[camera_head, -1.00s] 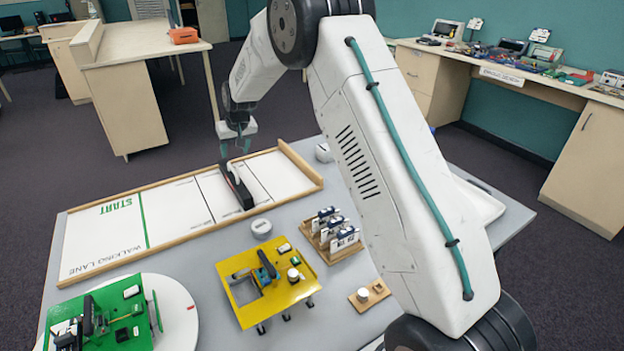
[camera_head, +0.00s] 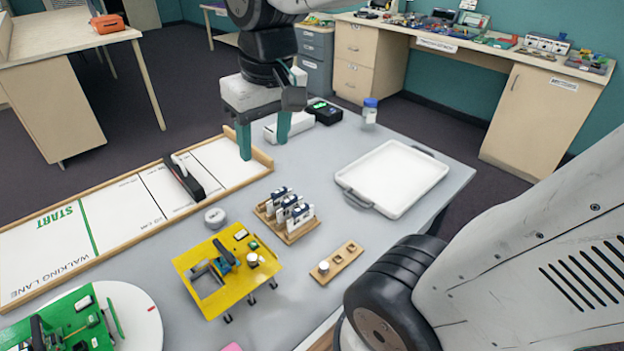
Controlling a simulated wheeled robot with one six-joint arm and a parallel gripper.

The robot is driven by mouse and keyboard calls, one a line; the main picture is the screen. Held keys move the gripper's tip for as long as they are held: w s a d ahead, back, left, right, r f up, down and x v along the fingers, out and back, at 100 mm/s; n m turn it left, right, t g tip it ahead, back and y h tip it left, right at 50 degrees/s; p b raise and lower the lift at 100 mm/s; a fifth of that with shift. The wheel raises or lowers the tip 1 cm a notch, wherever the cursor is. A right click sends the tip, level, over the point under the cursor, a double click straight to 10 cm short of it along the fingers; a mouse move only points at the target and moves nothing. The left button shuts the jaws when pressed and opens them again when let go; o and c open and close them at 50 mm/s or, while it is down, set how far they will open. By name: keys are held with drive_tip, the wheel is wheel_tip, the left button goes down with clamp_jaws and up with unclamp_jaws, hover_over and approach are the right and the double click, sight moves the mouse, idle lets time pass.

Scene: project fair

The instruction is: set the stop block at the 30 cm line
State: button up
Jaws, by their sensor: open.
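The stop block (camera_head: 178,174), a black bar with a pale grip on top, lies across the white walking lane (camera_head: 122,205). It sits between two thin cross lines, close to the one on its right. The small line labels are too blurred to read, so I cannot tell which is the 30 cm line. My gripper (camera_head: 264,147) is open and empty, its two teal fingers pointing down around the lane's right end, to the right of the block and apart from it.
A yellow board (camera_head: 226,294), a round grey puck (camera_head: 215,217) and a wooden rack (camera_head: 287,226) stand in front of the lane. A white tray (camera_head: 392,180) lies to the right. A white box (camera_head: 289,127) and a black device (camera_head: 325,112) are behind my gripper.

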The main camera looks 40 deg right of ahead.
drive_tip(key=s+f, duration=0.3)
drive_tip(key=s, duration=0.7)
drive_tip(key=shift+s+d+g, duration=0.2)
drive_tip(key=shift+s+g, duration=0.1)
